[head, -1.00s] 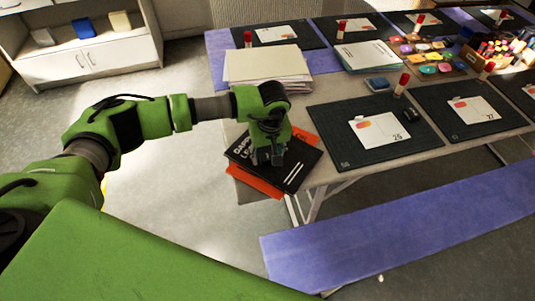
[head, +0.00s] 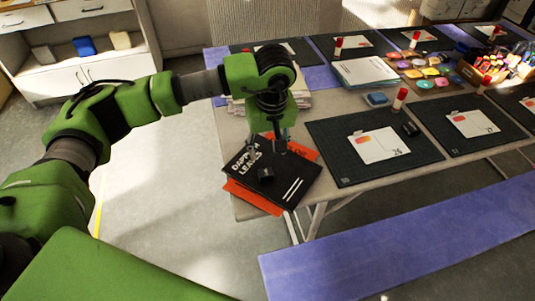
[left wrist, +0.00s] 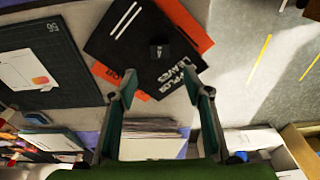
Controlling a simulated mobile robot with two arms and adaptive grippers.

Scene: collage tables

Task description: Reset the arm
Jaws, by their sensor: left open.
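My left gripper (head: 267,150) hangs pointing down above the table's near left corner. Its fingers are spread apart with nothing between them, and they also show open in the left wrist view (left wrist: 160,88). The block also shows in the left wrist view (left wrist: 159,48), apart from the fingers. The book lies crosswise on an orange book (head: 253,196). My right gripper is in neither view.
A paper stack (head: 236,106) stands behind the gripper, partly hidden by my arm. A dark cutting mat (head: 340,172) with a white card lies to the right, with another small black block (head: 411,129). A purple bench (head: 400,246) runs along the front. Floor left of the table is clear.

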